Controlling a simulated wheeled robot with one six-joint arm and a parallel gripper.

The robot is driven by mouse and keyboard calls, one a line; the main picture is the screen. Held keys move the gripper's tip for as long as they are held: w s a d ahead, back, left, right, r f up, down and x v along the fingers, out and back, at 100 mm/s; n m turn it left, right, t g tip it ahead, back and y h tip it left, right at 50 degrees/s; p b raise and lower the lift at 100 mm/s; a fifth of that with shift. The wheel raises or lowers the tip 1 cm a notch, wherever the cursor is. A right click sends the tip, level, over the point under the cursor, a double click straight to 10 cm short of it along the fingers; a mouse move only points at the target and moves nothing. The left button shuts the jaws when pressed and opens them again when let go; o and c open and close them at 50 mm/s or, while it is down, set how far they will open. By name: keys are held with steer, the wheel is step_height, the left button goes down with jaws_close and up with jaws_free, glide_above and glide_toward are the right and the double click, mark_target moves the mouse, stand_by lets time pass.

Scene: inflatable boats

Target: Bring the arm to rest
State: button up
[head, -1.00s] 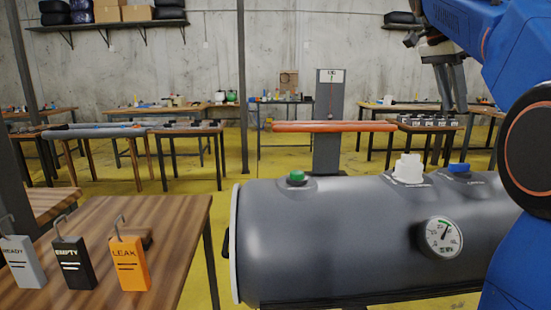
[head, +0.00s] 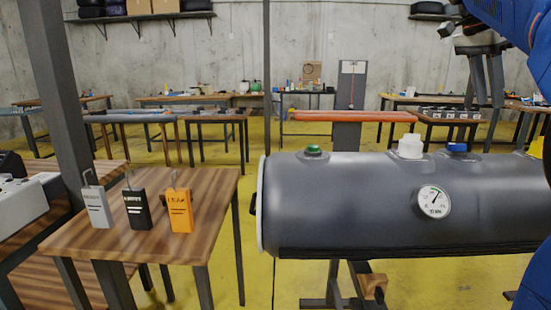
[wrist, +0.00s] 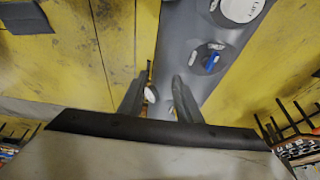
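My blue arm (head: 530,30) reaches in from the right edge of the head view, largely cut off. My gripper (head: 484,100) hangs from it, fingers down, above and behind the right part of a grey tube (head: 340,200). In the wrist view my gripper (wrist: 161,76) has its two dark fingers apart, with nothing held between them. The tube (wrist: 200,85) shows below and beyond the fingers, with a blue-topped valve (wrist: 211,60).
The tube bears a green valve (head: 313,150), a white cap (head: 410,147) and a dial gauge (head: 434,201). A wooden table (head: 215,215) at left holds grey (head: 96,208), black (head: 138,210) and orange (head: 180,211) tags. A dark post (head: 60,80) stands behind it.

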steer(key=s+a+f+n+t+y, duration=0.1)
steer(key=s+a+f+n, duration=0.5)
steer(key=f, duration=0.7)
steer(key=s+a+f+n+t+y, duration=0.2)
steer(key=s+a+f+n, duration=0.4)
steer(key=f, duration=0.8)
steer(key=s+a+f+n+t+y, duration=0.1)
steer(key=s+a+f+n, duration=0.5)
steer(key=s+a+f, duration=0.3)
steer(key=s+f, duration=0.3)
steer(key=f, duration=0.2)
steer(key=shift+f+t, duration=0.2)
steer(key=shift+t, duration=0.2)
steer(key=shift+d, duration=0.15)
